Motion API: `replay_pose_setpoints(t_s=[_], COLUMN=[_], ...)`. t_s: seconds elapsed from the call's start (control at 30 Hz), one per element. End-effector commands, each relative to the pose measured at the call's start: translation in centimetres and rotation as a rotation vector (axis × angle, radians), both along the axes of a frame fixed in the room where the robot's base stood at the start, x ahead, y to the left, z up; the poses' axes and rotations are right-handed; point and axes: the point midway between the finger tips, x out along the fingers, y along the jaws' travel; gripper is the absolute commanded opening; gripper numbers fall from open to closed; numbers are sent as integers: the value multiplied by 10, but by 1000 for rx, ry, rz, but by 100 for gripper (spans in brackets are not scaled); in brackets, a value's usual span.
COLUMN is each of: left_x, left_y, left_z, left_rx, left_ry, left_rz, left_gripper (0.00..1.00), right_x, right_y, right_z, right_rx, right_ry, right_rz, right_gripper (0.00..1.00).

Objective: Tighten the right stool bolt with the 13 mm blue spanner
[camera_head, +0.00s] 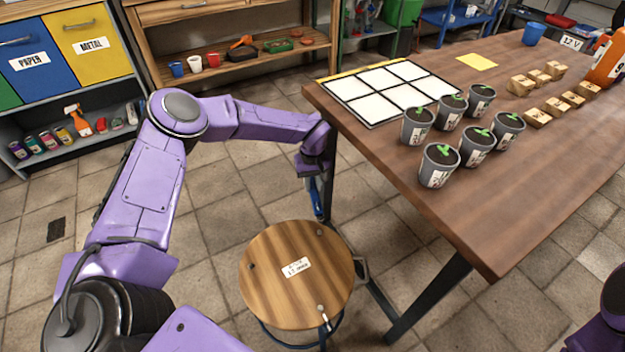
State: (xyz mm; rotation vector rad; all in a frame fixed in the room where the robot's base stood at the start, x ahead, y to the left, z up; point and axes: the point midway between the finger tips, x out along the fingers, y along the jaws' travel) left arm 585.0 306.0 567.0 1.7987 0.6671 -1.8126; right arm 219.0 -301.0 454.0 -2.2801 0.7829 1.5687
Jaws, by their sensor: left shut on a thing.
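The round wooden stool (298,282) stands on the floor left of the table and carries a white label. Small bolts show on its seat: one at the back (319,232), one at the left (251,267) and one at the front right (321,309), which seems to stand proud. My left gripper (316,180) is beyond the stool, beside the table's near left leg. It is shut on the blue spanner (318,198), which hangs down, apart from the seat. The spanner's size mark cannot be read, and its lower end is hard to make out. My right gripper is out of view.
The wooden table (480,225) at the right holds several potted seedlings (440,165), a white grid mat (385,95) and wooden blocks (548,105). Its edge and legs are close to the stool. The tiled floor left of the stool is open.

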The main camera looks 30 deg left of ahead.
Motion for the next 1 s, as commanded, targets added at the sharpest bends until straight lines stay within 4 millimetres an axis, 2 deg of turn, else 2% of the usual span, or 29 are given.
replay_pose_setpoints(t_s=[0.17, 0.5, 1.0], left_x=[0, -1, -1], left_y=[2, 1, 1], left_z=[-13, -52, -58], left_rx=[1, -1, -1], left_ry=[1, 1, 1], left_rz=[4, 3, 3], left_gripper=[0, 0, 0], right_x=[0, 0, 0], right_y=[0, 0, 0], right_z=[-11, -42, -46], right_rx=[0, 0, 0], right_ry=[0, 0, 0], right_rz=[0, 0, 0], right_gripper=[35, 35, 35])
